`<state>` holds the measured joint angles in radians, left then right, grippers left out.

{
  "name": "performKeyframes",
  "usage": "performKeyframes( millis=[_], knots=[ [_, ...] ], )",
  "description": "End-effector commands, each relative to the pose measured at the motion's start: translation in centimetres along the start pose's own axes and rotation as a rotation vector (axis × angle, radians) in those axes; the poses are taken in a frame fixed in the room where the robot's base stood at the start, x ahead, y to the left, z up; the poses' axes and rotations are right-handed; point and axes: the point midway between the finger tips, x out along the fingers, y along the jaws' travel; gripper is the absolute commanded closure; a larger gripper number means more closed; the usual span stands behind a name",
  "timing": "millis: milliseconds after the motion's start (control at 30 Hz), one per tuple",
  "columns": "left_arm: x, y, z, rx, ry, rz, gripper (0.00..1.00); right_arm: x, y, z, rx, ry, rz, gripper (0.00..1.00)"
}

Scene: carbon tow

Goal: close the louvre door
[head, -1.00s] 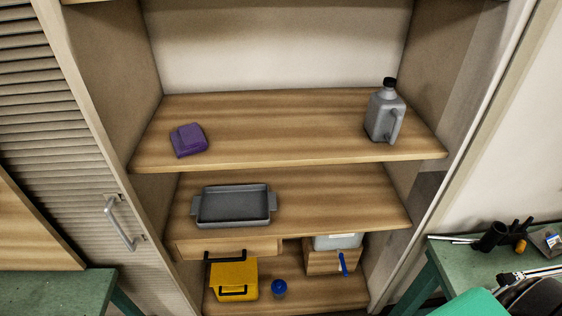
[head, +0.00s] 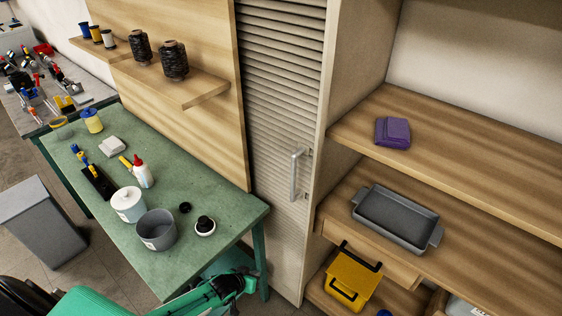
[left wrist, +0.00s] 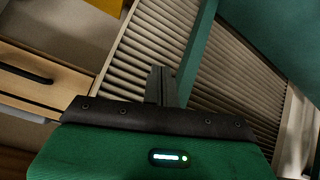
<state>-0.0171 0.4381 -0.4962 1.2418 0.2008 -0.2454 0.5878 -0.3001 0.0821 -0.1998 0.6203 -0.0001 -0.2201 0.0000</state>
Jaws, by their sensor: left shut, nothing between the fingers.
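The beige louvre door (head: 279,110) stands left of the open shelves in the head view, with a silver bar handle (head: 294,175) near its right edge. The shelf bay to its right is uncovered. My left gripper (head: 250,276) is low in front of the door, below the handle and near the green table's right end. In the left wrist view my left gripper (left wrist: 162,85) is shut and empty, with the door's slats (left wrist: 150,45) behind its fingers. I cannot tell whether it touches the door. The handle is not clear in that view. My right gripper is out of view.
The green workbench (head: 165,265) stands left of the door, holding a grey pot (head: 157,230) and other items. A wooden panel (head: 190,40) adjoins the door's left side. The shelves hold a purple cloth (head: 393,132), grey tray (head: 397,215) and yellow case (head: 350,278).

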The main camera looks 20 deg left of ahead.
Motion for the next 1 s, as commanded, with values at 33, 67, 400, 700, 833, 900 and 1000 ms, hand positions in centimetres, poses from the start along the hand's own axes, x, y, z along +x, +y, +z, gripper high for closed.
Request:
performKeyframes(
  millis=[33, 67, 400, 700, 833, 900, 1000],
  knots=[
    [-0.2, 1.5, -4.2, -0.019, 0.056, 0.052, 1.0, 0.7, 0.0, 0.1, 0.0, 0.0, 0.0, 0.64],
    [-0.6, 2.5, -6.3, -0.038, 0.079, 0.081, 1.0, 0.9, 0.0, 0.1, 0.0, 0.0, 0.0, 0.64],
    [-6.6, 7.4, -23.7, -0.282, 0.238, 0.427, 1.0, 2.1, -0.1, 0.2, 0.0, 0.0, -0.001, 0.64],
    [-16.0, 6.8, -33.6, -0.605, 0.182, 0.725, 1.0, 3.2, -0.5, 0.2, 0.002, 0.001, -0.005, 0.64],
    [-20.3, 5.7, -36.2, -0.761, 0.126, 0.821, 1.0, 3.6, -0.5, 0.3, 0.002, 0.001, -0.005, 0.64],
    [-22.3, 5.0, -37.0, -0.836, 0.098, 0.859, 1.0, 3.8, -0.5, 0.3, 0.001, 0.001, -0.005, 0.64],
    [-24.3, 4.4, -37.8, -0.917, 0.068, 0.898, 1.0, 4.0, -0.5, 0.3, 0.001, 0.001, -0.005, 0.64]
  ],
)
